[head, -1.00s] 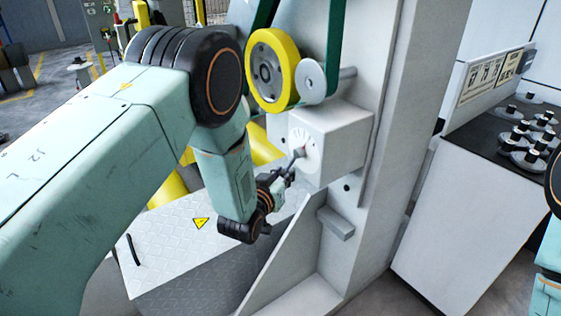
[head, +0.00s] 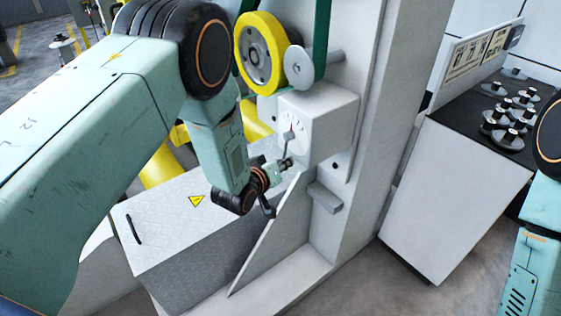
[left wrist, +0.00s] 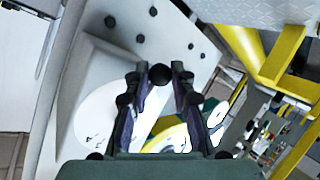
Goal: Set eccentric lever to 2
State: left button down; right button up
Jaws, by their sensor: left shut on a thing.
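The eccentric lever (head: 289,145) is a thin grey arm on a white dial (head: 297,138) with small marks, on the front of a white box. It points down from the dial towards my left gripper (head: 284,164). In the left wrist view the two fingers of my left gripper (left wrist: 160,80) are closed around a round black knob (left wrist: 160,75) at the lever's end. The white dial face (left wrist: 105,118) lies behind and left of the fingers there. The dial numbers are too small to read. My right arm shows at the right edge; its gripper is out of view.
A yellow wheel (head: 262,52) with a green belt and a grey roller (head: 298,67) sits above the box. A grey ledge (head: 325,197) sticks out below it. A chequered metal box (head: 175,215) stands below left. A black-topped table (head: 480,130) holds several metal parts at right.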

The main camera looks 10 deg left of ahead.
pick_arm(q)
jog(key=shift+w+a+r, duration=0.15)
jog(key=shift+r, duration=0.05)
jog(key=c, duration=1.5)
grip_release()
jog(key=shift+o, duration=0.5)
jog(key=shift+f, duration=0.1)
jog(key=v, duration=1.2)
